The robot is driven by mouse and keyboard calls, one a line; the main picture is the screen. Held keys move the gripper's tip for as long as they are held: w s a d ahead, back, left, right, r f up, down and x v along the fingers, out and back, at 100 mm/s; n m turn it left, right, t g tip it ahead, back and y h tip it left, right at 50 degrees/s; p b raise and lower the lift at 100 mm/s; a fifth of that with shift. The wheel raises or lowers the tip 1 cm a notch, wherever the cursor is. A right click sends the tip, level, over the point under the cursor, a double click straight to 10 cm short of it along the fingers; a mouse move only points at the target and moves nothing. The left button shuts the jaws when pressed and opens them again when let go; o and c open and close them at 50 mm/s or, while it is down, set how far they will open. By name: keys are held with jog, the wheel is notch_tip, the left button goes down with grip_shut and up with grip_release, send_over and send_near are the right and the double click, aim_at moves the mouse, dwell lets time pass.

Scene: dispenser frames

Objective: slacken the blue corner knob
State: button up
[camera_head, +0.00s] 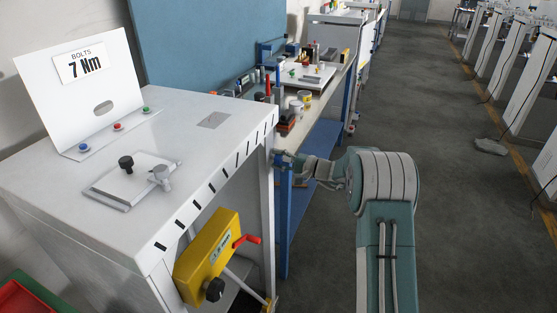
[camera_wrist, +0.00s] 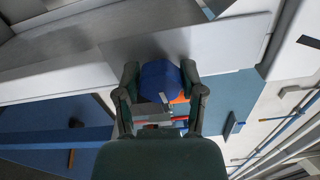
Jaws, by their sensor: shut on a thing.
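The blue corner knob (camera_wrist: 158,80) sits between the two dark fingers of my gripper (camera_wrist: 160,71) in the wrist view. The fingers touch it from both sides, so my gripper is shut on it. An orange-red part shows just beyond the knob. In the head view, my gripper (camera_head: 287,159) is at the front right corner of the white cabinet (camera_head: 225,105), below its top edge. A small bit of blue shows there, but the fingers and most of the knob are too small to make out.
A yellow box (camera_head: 205,252) with a red crank (camera_head: 246,240) and a black knob hangs on the cabinet's front. A sign reading "BOLTS 7 Nm" (camera_head: 82,66) stands on top. A cluttered workbench (camera_head: 335,92) stands behind. The floor (camera_head: 445,140) to the right is mostly clear.

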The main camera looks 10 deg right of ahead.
jog(key=shift+f+n, duration=0.25)
jog(key=shift+n, duration=0.05)
dwell(0.4)
jog(key=o, duration=1.2)
jog(key=shift+a, duration=0.1)
jog(key=shift+c, duration=0.2)
jog(key=shift+r, duration=0.1)
jog(key=shift+s+d, duration=0.25)
jog(key=shift+d, duration=0.2)
jog(key=v, duration=1.1)
jog(key=shift+a, duration=0.1)
